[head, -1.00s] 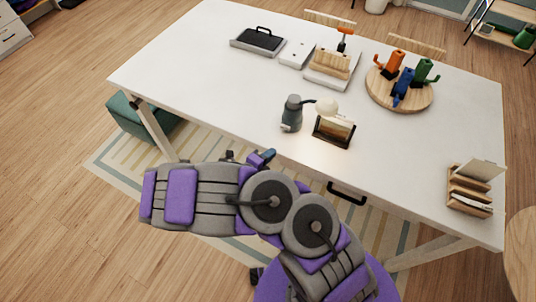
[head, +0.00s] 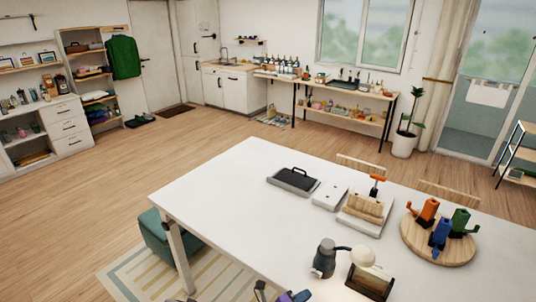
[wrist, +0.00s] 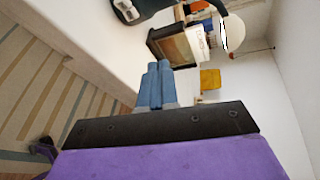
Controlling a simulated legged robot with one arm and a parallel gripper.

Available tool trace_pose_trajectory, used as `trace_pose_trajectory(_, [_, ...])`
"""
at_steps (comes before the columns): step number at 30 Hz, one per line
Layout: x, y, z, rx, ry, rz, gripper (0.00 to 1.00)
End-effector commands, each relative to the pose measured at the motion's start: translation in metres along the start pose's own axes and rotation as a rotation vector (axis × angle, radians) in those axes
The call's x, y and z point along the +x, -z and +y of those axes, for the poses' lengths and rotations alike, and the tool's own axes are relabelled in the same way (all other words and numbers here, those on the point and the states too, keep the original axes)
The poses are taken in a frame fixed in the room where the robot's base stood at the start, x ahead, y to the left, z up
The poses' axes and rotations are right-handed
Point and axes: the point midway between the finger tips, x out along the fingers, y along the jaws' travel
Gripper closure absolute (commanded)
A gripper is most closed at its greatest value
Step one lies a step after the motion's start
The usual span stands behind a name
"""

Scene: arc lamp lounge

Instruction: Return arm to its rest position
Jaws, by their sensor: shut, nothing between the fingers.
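My gripper (wrist: 155,82) shows in the wrist view as two blue fingers pressed together, with nothing between them. It is in front of the table's edge, apart from the small lamp and the framed picture. In the head view only a small part of my arm's end shows at the bottom edge; the rest of the arm is out of view.
The white table (head: 225,215) bears a grey lamp (head: 323,260), a framed picture (head: 371,281), a black-handled tray (head: 293,180) and a round wooden board (head: 425,245) with colored cactus-like pieces. A green stool (head: 155,240) stands by the table's left end. The wooden floor at left is clear.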

Motion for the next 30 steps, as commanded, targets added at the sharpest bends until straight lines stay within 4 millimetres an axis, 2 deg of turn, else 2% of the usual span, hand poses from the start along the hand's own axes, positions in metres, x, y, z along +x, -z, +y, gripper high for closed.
trace_pose_trajectory(1, [0.007,0.005,-0.022,0.110,0.022,0.048,1.00])
trace_pose_trajectory(6, [0.024,0.037,-0.089,0.501,0.101,0.222,1.00])
trace_pose_trajectory(9, [0.028,0.063,-0.122,0.723,0.156,0.325,1.00])
trace_pose_trajectory(13, [0.025,0.097,-0.156,1.001,0.234,0.456,1.00])
trace_pose_trajectory(21, [-0.008,0.162,-0.192,1.537,0.409,0.738,1.00])
trace_pose_trajectory(30, [-0.062,0.219,-0.199,2.046,0.623,1.093,1.00])
